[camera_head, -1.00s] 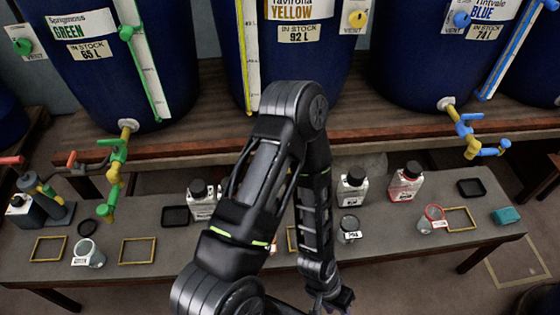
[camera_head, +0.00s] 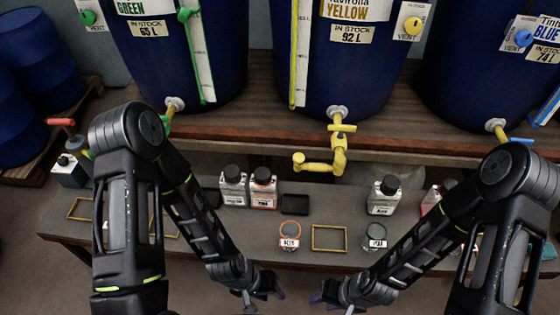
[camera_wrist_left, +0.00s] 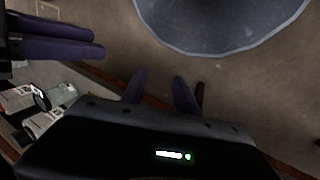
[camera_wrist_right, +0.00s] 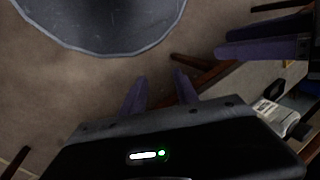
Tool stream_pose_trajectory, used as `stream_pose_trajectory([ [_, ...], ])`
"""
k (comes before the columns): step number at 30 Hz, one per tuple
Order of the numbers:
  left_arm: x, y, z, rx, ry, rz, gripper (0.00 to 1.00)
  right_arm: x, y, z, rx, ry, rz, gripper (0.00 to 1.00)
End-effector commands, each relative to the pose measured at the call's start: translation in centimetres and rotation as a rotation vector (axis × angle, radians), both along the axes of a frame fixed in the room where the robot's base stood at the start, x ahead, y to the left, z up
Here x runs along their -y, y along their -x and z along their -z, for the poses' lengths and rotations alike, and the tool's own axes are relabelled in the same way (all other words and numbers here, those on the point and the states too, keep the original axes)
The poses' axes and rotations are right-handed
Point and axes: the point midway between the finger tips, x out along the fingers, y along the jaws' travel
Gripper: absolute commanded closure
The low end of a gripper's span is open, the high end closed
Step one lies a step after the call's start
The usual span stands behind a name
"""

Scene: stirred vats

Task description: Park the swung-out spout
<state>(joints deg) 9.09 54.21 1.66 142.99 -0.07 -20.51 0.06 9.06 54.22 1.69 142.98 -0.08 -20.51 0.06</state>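The yellow tap (camera_head: 338,140) sits on the middle vat (camera_head: 330,75); its spout (camera_head: 318,165) reaches left, over the low bench. The green tap (camera_head: 172,105) is mostly behind my left arm, its spout hidden. The blue tap (camera_head: 497,127) is mostly behind my right arm, its spout hidden. My left gripper (camera_head: 265,293) and right gripper (camera_head: 322,292) are low at the front, close together, below and apart from the taps. In the left wrist view (camera_wrist_left: 160,90) and right wrist view (camera_wrist_right: 160,90) each gripper's fingers are parted and empty.
The low bench (camera_head: 330,205) holds several bottles, jars, yellow frames (camera_head: 329,238) and dark trays (camera_head: 295,204). A wooden shelf (camera_head: 260,118) carries the vats. More blue barrels (camera_head: 30,90) stand at the left. Space directly under the yellow spout is clear.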

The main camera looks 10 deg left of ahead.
Motion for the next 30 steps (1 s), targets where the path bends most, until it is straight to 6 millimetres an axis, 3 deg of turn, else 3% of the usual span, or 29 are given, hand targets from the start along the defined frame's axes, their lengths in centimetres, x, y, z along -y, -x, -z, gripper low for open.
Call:
stream_pose_trajectory([
  [8,0.04,-0.02,-0.01,0.001,0.001,0.001,0.64,0.05,0.02,0.01,-0.001,0.001,0.001,0.64],
  [12,0.03,-0.02,0.0,0.0,0.0,0.001,0.54,0.04,0.01,0.01,-0.001,0.001,0.001,0.54],
  [17,0.02,-0.01,0.0,0.0,0.0,0.001,0.41,0.03,-0.01,0.0,0.0,0.0,0.001,0.54],
  [30,0.01,-0.01,0.01,0.0,0.0,0.0,0.41,0.02,-0.01,0.01,0.0,0.0,0.001,0.54],
])
